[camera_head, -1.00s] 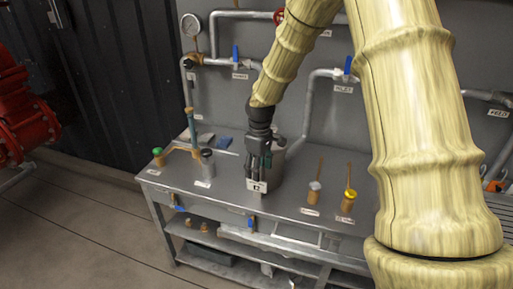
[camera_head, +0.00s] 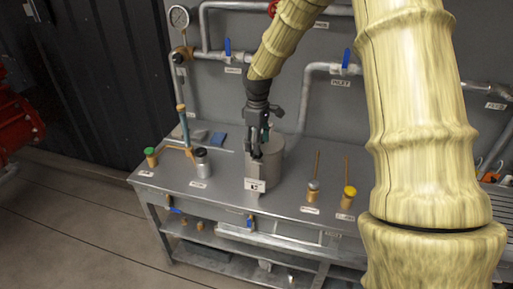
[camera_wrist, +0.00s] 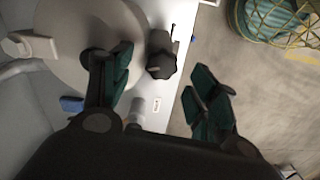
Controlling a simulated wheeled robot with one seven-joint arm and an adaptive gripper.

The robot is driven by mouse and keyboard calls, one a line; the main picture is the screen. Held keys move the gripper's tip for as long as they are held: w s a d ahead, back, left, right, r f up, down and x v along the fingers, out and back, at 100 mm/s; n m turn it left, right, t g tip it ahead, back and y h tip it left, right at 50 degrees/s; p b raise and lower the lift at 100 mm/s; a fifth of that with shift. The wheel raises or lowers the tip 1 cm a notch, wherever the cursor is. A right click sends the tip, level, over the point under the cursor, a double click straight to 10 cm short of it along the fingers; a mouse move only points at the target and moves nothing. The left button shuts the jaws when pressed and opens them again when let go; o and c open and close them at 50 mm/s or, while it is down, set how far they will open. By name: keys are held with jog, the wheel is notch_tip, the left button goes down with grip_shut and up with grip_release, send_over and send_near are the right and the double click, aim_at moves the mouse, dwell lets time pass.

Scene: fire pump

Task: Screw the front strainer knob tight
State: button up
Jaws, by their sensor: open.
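In the wrist view, a dark lobed knob (camera_wrist: 161,62) shows beside a large round grey surface (camera_wrist: 85,30). I take it for the front strainer knob, but its label cannot be read. My gripper (camera_wrist: 158,72) is open, with one teal finger on each side of the knob in the picture. The fingers look apart from it, though the depth is unclear. The head view hides the knob behind my gripper.
Left on the bench are a green-capped fitting (camera_head: 150,153) and a black-capped cylinder (camera_head: 202,160). Right are two brass fittings with upright rods, one yellow-topped (camera_head: 348,194). Pipes with blue-handled valves (camera_head: 346,60) run along the wall behind.

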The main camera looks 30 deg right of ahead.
jog(key=shift+f, duration=0.65)
jog(key=shift+s+f+p, duration=0.25)
jog(key=shift+f+p, duration=0.1)
jog(key=shift+f, duration=0.45)
jog(key=shift+w+f, duration=0.2)
jog(key=shift+f, duration=0.2)
jog(key=shift+s, duration=0.1)
jog(key=shift+r, duration=0.1)
jog(key=shift+c, duration=0.2)
jog(key=shift+a, duration=0.1)
jog(key=c, duration=1)
